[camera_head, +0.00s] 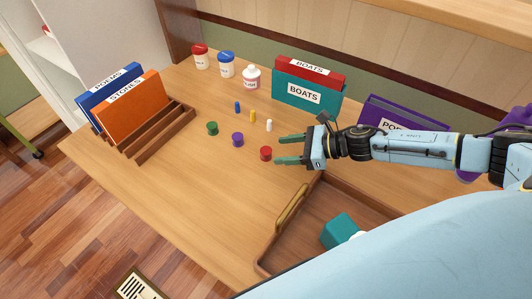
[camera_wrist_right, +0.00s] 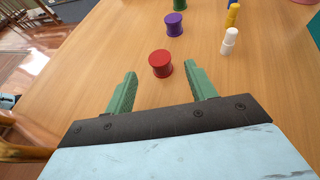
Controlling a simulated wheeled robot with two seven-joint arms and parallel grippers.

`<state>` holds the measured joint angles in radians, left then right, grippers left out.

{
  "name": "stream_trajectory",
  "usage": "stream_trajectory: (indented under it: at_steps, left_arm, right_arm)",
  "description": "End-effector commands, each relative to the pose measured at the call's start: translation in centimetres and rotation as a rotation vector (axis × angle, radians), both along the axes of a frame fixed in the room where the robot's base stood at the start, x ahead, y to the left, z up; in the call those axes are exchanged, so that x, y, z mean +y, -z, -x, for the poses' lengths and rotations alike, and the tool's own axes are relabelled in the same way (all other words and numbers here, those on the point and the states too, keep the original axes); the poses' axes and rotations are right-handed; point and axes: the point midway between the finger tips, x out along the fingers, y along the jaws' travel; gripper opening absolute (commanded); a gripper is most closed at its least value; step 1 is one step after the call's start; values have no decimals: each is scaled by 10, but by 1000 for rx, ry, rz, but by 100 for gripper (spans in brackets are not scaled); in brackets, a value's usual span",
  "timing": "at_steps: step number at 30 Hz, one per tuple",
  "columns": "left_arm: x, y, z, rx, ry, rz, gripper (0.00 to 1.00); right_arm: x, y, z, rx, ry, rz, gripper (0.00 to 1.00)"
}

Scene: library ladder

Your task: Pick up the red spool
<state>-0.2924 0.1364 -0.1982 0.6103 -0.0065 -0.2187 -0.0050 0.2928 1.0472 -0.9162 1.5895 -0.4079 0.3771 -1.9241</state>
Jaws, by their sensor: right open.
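The red spool (camera_head: 266,153) stands upright on the wooden table, at the near right end of a row of spools. In the right wrist view the red spool (camera_wrist_right: 161,63) is just beyond the fingertips, roughly between their lines. My right gripper (camera_head: 277,150) has green fingers and is open and empty, just right of the red spool in the head view. It also shows in the right wrist view (camera_wrist_right: 160,70), with a finger on each side of a clear gap. My left gripper is not in view.
A purple spool (camera_head: 237,139) and green spool (camera_head: 212,128) stand left of the red one. White (camera_head: 269,125), yellow (camera_head: 253,116) and blue (camera_head: 237,107) small pieces stand behind. A wooden tray (camera_head: 262,268) lies in front; teal and red books (camera_head: 300,95) stand behind.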

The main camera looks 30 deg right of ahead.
Motion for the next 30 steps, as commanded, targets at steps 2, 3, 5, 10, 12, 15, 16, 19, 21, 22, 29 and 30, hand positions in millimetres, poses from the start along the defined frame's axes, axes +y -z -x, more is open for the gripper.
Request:
stream_trajectory:
  at_steps: [2, 3, 5, 10, 12, 15, 16, 19, 21, 22, 29, 30]
  left_arm:
    - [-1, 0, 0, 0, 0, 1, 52]
    - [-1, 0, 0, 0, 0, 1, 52]
    - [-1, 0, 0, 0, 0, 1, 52]
    - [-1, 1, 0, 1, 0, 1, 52]
    - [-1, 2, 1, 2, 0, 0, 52]
    - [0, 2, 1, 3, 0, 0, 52]
    - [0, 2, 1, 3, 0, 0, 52]
    - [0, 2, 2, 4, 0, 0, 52]
    - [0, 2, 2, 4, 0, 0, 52]
    - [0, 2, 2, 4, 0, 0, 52]
    - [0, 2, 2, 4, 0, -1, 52]
    - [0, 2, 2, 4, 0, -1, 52]
  right_arm:
    - [4, 2, -4, -1, 1, 1, 56]
    - [5, 2, -5, 0, 1, 2, 56]
    - [8, 4, -7, -2, 1, 0, 56]
    - [26, 12, -21, -2, -1, -2, 56]
    - [33, 17, -27, -2, 0, -1, 56]
    - [41, 21, -33, -1, 0, 0, 56]
    - [42, 22, -35, -1, 0, 0, 56]
    - [44, 23, -36, 0, 0, 0, 56]
    - [44, 24, -36, 1, 0, 1, 56]
    - [44, 24, -36, 1, 0, 1, 56]
    - [44, 23, -36, 1, 0, 1, 35]
    - [44, 23, -36, 1, 0, 1, 29]
